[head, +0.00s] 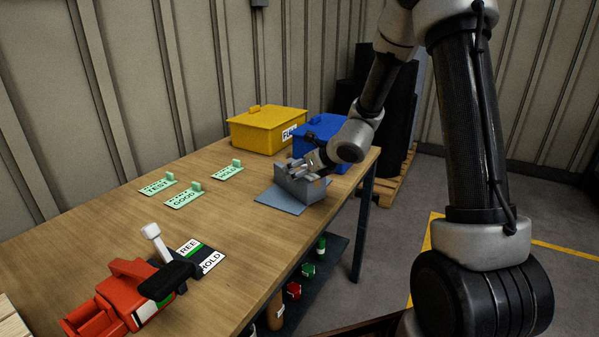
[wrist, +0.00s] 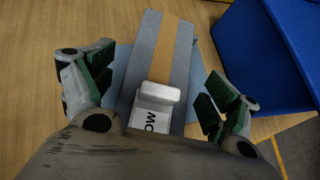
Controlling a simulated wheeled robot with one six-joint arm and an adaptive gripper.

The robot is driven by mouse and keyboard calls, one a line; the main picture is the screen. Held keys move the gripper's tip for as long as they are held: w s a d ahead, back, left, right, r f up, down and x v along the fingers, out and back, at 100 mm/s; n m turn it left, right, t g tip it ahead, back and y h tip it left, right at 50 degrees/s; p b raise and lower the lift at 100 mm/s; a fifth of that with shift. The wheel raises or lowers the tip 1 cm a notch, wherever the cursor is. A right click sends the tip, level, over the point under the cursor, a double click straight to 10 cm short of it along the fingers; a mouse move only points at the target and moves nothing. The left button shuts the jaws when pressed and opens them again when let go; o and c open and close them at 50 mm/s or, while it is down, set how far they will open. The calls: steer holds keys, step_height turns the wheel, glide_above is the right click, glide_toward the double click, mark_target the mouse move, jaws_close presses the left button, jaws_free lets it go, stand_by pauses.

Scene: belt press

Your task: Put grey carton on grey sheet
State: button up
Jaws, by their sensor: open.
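The grey carton (head: 313,190) stands on the grey sheet (head: 278,202) at the far right of the workbench. In the wrist view the carton (wrist: 147,45) shows a tan strip along its top and a white piece (wrist: 158,95) with a raised tab and the letters "OW" on it. The blue-grey sheet (wrist: 119,72) shows beside the carton. My gripper (head: 303,168) is over the carton. In the wrist view my gripper (wrist: 158,80) is open, its green-padded fingers apart on either side of the white tab. My gripper partly hides the carton.
A blue bin (head: 325,125) stands close behind the carton, and a yellow bin (head: 265,128) to its left. Green tags (head: 184,198) lie mid-bench. A red clamp-like device (head: 130,290) sits in front. The wooden bench top (head: 235,210) is clear between them.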

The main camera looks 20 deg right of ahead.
steer(key=s+r+n+g+y, duration=0.1)
steer(key=s+r+n, duration=0.45)
steer(key=s, duration=0.25)
steer(key=s+r+n+g, duration=0.1)
steer(key=s+r+n, duration=0.3)
steer(key=s+n, duration=0.35)
steer(key=s+r+n+g+y, duration=0.1)
steer(key=s+r+n+g, duration=0.1)
steer(key=s+r+n, duration=0.5)
steer(key=s+d+n+g+h, duration=0.1)
steer(key=s+d+n+h, duration=0.4)
steer(key=s+d+n, duration=0.6)
steer(key=s+d, duration=0.2)
steer(key=s, duration=0.1)
steer(key=shift+s+d+n+h, duration=0.25)
steer(key=shift+n+h, duration=0.05)
steer(key=shift+h, duration=0.1)
steer(key=shift+r, duration=0.1)
